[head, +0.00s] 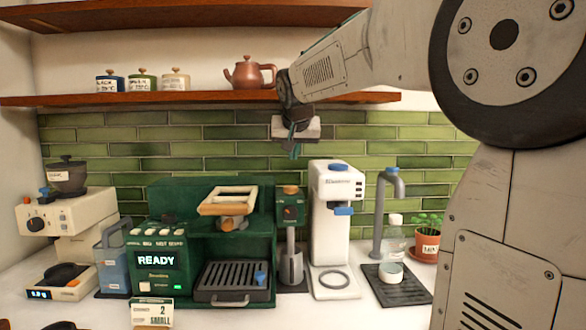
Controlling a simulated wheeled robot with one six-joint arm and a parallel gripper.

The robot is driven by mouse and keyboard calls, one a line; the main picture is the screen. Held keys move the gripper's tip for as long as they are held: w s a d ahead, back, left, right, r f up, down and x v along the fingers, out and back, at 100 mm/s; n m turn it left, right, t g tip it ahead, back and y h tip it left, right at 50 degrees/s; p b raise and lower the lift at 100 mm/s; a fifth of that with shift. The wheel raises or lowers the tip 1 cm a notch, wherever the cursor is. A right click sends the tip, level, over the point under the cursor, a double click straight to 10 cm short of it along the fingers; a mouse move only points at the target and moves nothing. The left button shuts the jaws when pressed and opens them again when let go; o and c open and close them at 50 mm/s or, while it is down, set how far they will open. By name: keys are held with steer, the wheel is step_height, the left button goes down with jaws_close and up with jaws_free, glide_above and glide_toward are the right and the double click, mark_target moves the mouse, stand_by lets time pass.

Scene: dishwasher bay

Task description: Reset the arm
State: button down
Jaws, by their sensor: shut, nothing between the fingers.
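My arm reaches in from the right of the head view, up near the lower shelf. My gripper (293,150) hangs at its end, pointing down in front of the green tile wall. It is shut and empty, above the counter and apart from everything below it. The fingertips are small and dark in this view.
On the counter stand a cream grinder (68,235), a green coffee machine (165,235) reading READY, a white dispenser (331,225), a tap (384,215) and a potted plant (426,240). A copper teapot (248,74) and several canisters sit on the lower shelf (200,97).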

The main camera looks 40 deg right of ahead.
steer(key=v, duration=0.4)
steer(key=s+a+f+n+g+y, duration=0.1)
steer(key=s+a+f+n+g, duration=0.1)
steer(key=s+a+f, duration=0.4)
steer(key=s+a+f+n+g+y, duration=0.2)
steer(key=s+a+f, duration=0.4)
steer(key=s+f, duration=0.5)
steer(key=s+a+f+n+g+y, duration=0.1)
steer(key=s+a+f, duration=0.6)
steer(key=s, duration=0.7)
steer(key=shift+s+f+n+g+y, duration=0.35)
steer(key=shift+f+n+g, duration=0.25)
steer(key=shift+f+n, duration=0.35)
steer(key=c, duration=2.1)
jaws_free()
steer(key=shift+c, duration=0.2)
